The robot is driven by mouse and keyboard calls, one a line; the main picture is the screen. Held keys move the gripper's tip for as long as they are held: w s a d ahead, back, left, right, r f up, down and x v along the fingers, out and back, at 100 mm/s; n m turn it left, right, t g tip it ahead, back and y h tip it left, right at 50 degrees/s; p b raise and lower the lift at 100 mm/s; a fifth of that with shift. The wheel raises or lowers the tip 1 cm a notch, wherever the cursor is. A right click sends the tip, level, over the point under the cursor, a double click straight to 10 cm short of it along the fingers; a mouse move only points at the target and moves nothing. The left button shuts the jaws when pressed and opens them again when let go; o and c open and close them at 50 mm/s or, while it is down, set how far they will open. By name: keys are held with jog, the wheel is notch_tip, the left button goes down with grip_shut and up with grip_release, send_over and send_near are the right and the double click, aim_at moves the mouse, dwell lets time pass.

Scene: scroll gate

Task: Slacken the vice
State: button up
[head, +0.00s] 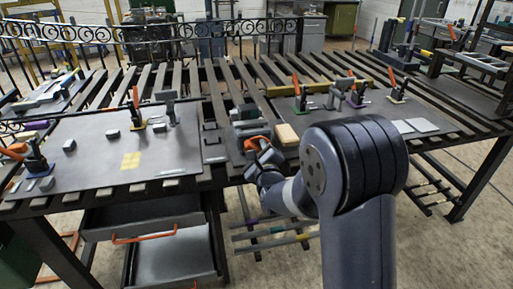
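A dark grey block-like tool (244,113), which looks like the vice, sits in the middle of the long slatted bench, between two grey plates. An orange part (256,142) shows just in front of it, beside my gripper; I cannot tell whether it is the vice's handle. My gripper (262,154) is at the front edge of the bench, below and slightly right of the vice. It is small and partly hidden by my own wrist, so its fingers and any contact are unclear.
A tan block (286,135) lies just right of my gripper. Orange-handled clamps stand on the left plate (95,160) and right plate (430,112). An open drawer (170,262) juts out below the bench at left. A scrolled black railing (150,32) runs behind.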

jog(key=shift+c, duration=0.2)
grip_shut()
jog(key=shift+f+n+b, duration=0.15)
jog(key=shift+n+b, duration=0.15)
jog(key=shift+b, duration=0.25)
